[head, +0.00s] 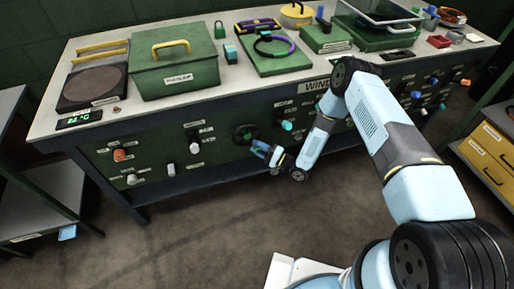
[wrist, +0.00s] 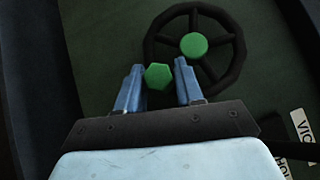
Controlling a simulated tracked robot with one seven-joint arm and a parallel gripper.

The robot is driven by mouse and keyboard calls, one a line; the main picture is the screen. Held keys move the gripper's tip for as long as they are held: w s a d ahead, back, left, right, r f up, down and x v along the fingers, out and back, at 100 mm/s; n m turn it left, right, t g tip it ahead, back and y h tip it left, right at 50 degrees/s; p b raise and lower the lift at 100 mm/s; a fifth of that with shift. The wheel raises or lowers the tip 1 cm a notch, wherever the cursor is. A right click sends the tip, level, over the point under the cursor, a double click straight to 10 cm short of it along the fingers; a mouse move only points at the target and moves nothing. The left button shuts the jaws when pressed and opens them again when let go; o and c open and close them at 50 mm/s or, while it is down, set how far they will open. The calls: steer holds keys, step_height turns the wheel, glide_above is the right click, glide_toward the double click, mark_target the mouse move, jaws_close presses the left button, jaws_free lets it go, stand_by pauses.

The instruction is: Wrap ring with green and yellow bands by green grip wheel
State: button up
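A dark spoked wheel (wrist: 236,62) with a green hub (wrist: 194,45) is on the green front panel; the head view also shows the wheel (head: 243,135). A green hexagonal grip (wrist: 158,76) stands out near its lower left rim. My gripper (wrist: 159,84) has its two blue fingers apart, one on each side of the grip, with a narrow gap at the right; contact is not clear. In the head view my gripper (head: 266,151) is just right of the wheel. A dark purple ring (head: 292,46) lies on a green plate (head: 262,68) on the bench; green and yellow bands cannot be made out.
The bench top (head: 225,92) also holds a green lidded box (head: 178,72), a round dark plate (head: 93,86) and a green tray (head: 383,36). Knobs stick out of the front panel on both sides of the wheel. The floor (head: 190,220) before the bench is clear.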

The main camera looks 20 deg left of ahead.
steer(key=shift+o, duration=1.4)
steer(key=v, duration=1.3)
steer(key=shift+d, duration=0.4)
steer(key=shift+f, duration=0.1)
